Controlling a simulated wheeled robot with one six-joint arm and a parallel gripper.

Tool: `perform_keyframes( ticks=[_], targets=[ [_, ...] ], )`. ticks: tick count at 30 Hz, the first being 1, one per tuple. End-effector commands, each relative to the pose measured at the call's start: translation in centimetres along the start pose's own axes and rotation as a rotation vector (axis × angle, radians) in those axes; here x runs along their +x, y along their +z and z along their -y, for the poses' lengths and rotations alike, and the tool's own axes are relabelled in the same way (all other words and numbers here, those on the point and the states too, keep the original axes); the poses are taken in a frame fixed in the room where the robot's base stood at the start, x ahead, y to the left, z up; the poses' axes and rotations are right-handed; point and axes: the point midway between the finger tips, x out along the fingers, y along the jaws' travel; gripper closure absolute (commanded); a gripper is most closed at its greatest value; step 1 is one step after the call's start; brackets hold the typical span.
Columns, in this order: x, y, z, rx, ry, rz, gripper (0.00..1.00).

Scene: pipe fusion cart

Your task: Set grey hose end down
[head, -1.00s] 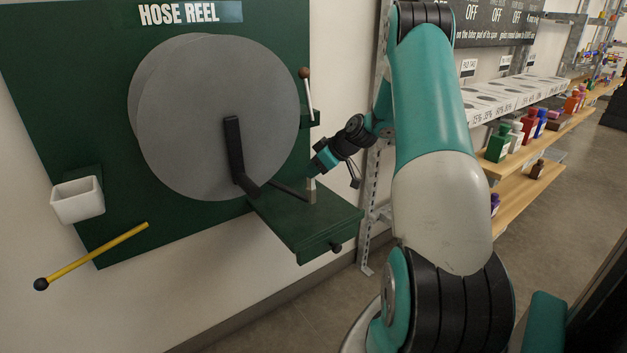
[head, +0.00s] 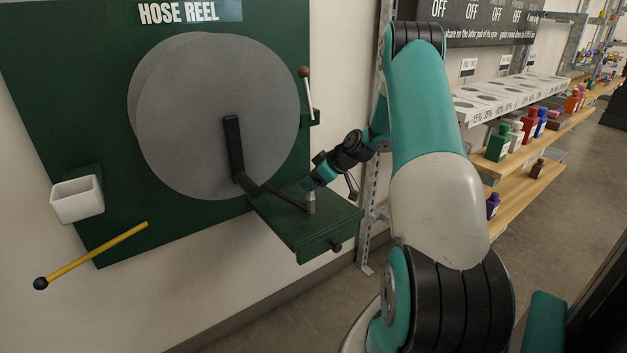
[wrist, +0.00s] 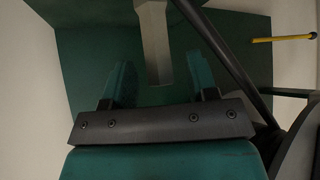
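The grey hose end appears to be the pale grey, post-like piece (head: 311,203) at the green shelf (head: 290,228) below the reel. It looks upright, and a dark, thin line runs from it toward the reel's hub. In the wrist view the grey piece (wrist: 155,45) comes in from the top, with its end between the two teal fingers. My gripper (head: 312,184) is just above it in the head view. In the wrist view my gripper (wrist: 160,72) has its fingers apart, with a visible gap on each side of the grey piece.
The grey reel disc (head: 190,120) with a black crank (head: 235,150) is close on the left. A lever (head: 307,90) stands above the shelf. A white cup (head: 77,200) and a yellow rod (head: 100,253) are further left. A rack of bottles (head: 505,140) is at right.

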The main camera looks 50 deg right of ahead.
Motion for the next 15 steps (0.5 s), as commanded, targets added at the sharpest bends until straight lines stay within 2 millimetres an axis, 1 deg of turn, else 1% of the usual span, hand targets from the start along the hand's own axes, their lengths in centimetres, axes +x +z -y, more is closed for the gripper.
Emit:
perform_keyframes(
  ticks=[4, 7, 11, 15],
  targets=[
    [-0.4, -0.2, 0.0, 0.0, 0.001, 0.0, 0.47],
    [-1.7, -0.2, -0.1, 0.001, 0.004, -0.001, 0.47],
    [-4.5, -0.2, -0.1, 0.001, 0.005, -0.002, 0.47],
    [-7.7, -0.2, -0.1, 0.0, 0.004, -0.001, 0.47]
  ],
)
